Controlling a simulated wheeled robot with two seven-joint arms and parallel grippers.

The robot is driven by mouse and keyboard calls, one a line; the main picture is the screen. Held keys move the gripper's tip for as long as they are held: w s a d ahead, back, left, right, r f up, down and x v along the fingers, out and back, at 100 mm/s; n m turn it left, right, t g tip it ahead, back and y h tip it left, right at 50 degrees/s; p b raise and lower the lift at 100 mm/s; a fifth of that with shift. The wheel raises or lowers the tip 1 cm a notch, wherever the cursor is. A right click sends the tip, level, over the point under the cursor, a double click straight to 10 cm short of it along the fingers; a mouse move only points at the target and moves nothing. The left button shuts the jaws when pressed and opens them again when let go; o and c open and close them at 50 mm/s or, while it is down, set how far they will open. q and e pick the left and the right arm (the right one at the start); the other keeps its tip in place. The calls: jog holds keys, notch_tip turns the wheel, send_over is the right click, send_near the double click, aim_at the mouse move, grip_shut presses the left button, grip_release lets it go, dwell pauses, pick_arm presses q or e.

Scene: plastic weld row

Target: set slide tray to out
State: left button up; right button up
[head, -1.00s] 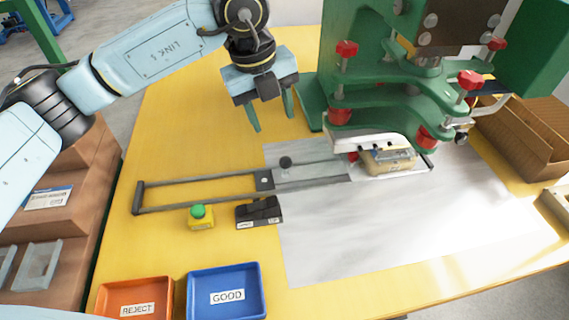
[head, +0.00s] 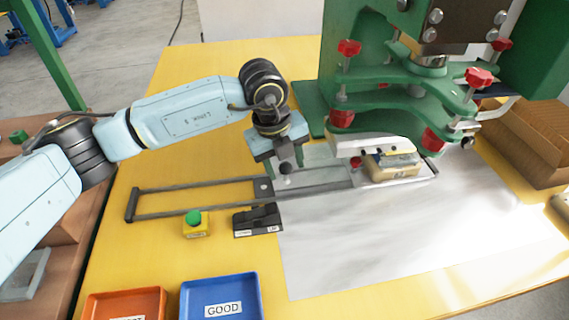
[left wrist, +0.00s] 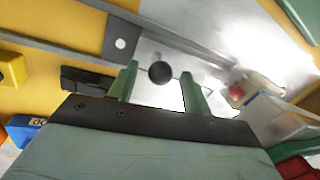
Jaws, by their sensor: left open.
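The slide tray (head: 318,177) is a grey plate on two dark rails (head: 190,189). Its right part lies under the green press, carrying a tan part (head: 392,168). A dark round knob (head: 286,168) stands near the tray's left end. My left gripper (head: 287,163) is just over the tray at the knob, pointing down. In the left wrist view, the knob (left wrist: 160,72) shows between the two green fingers of the open left gripper (left wrist: 161,88), with gaps on both sides. I cannot tell whether a finger touches it. My right gripper is not in view.
The green press (head: 400,100) with red knobs stands close on the right. A yellow box with a green button (head: 195,223) and a black block (head: 257,220) sit in front of the rails. Blue (head: 222,297) and orange (head: 125,305) bins are at the front. The rails' left part is empty.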

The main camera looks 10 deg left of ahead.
pick_arm(q)
grip_shut()
dwell(0.3)
